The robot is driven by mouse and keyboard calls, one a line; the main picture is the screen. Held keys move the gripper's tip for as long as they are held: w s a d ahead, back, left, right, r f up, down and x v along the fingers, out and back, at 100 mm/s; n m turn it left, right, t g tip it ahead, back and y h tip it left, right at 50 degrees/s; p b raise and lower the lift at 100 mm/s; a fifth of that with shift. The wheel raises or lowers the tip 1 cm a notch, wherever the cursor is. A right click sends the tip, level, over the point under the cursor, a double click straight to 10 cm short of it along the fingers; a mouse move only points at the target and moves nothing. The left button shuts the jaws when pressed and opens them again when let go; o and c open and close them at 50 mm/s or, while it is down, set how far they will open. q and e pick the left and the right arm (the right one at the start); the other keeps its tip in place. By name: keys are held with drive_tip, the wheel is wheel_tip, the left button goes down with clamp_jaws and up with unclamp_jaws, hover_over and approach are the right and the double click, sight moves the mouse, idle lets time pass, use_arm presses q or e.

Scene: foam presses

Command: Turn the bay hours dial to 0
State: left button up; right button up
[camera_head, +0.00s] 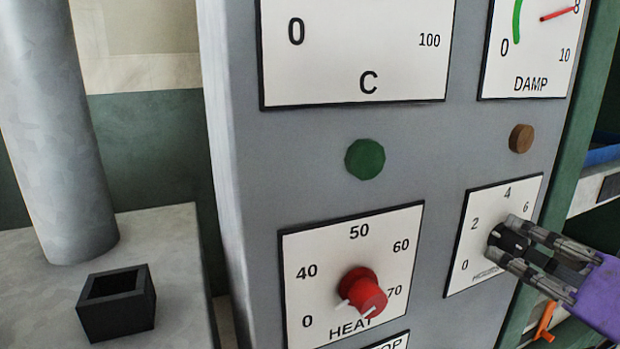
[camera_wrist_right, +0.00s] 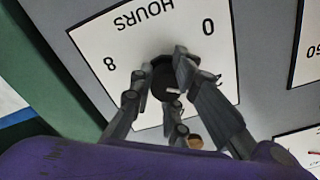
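The bay hours dial is a black knob (camera_head: 508,240) on a white scale plate (camera_head: 476,210) at the right of the grey panel. The plate shows 0, 2, 4 and 6 in the head view; the wrist view shows HOURS, 0 and 8 upside down. My right gripper (camera_head: 503,238) reaches in from the right, its fingers on either side of the knob. In the right wrist view the fingers (camera_wrist_right: 163,72) close around the knob and appear to touch it. A small white mark shows on the knob there, but the reading is hard to tell. My left gripper is out of view.
A red HEAT knob (camera_head: 362,292) sits on its plate left of the hours dial. A green button (camera_head: 365,159) and a brown button (camera_head: 521,138) are above the dials. A black open box (camera_head: 116,303) stands at the lower left. Shelves are at the right.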

sight(521, 250)
drive_tip(key=o, duration=0.4)
drive_tip(key=shift+s+a+r, duration=0.2)
drive_tip(key=shift+a+r, duration=0.15)
drive_tip(key=shift+r, duration=0.15)
drive_tip(key=shift+a+f, duration=0.1)
drive_tip(key=shift+s+d+f, duration=0.1)
drive_tip(key=shift+d+f, duration=0.1)
drive_tip(key=shift+d, duration=0.05)
drive_tip(key=shift+s+d, duration=0.15)
drive_tip(key=shift+s, duration=0.15)
drive_tip(key=v, duration=0.4)
drive_tip(key=shift+s+d+f, duration=0.1)
drive_tip(key=shift+s, duration=0.1)
drive_tip(key=shift+v, duration=0.8)
